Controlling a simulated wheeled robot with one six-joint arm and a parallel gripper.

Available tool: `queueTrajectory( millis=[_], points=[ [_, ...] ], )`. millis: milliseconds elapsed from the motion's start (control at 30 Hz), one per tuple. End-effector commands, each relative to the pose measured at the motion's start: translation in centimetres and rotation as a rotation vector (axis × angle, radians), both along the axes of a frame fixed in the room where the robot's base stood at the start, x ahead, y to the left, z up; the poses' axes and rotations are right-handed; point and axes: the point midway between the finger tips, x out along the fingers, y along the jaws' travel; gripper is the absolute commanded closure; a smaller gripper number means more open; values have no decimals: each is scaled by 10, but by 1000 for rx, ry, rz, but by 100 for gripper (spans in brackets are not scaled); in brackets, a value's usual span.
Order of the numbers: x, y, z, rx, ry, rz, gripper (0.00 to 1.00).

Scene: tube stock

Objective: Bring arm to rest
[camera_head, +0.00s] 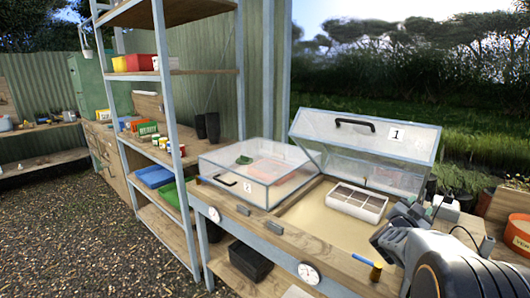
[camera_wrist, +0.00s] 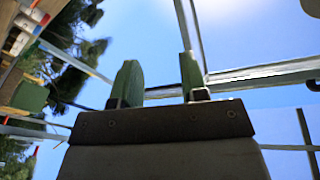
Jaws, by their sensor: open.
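My arm (camera_head: 450,262) shows at the lower right of the head view, bent beside the front of the potting bench. The fingertips of my gripper are hard to make out there. In the wrist view my gripper (camera_wrist: 160,82) has two green-padded fingers, spread apart with nothing between them. Behind them are sky, trees and pale frame bars, so the wrist camera looks upward. The bench (camera_head: 330,236) has a clear box with its lid raised, marked 1 (camera_head: 365,152), and a shut clear box, marked 2 (camera_head: 258,172).
A white divided tray (camera_head: 356,203) sits in box 1. An orange pot (camera_head: 518,236) stands right. Shelves (camera_head: 175,130) with bins stand left. Gravel (camera_head: 70,220) at lower left is clear.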

Motion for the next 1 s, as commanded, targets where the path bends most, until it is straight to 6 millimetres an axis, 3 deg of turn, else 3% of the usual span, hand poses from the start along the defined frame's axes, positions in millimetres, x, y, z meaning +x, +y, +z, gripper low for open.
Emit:
queueTrajectory(
  millis=[167,267,367,533,633,800,1000],
  points=[
    [12,57,13,80,126,241,60],
    [9,104,17,135,252,421,60],
    [-10,161,13,192,436,616,60],
    [-75,234,-4,263,792,859,60],
    [-120,256,-14,283,993,930,60],
    [-182,270,-26,300,1256,971,60],
    [-220,272,-32,312,1414,969,60]
  ],
)
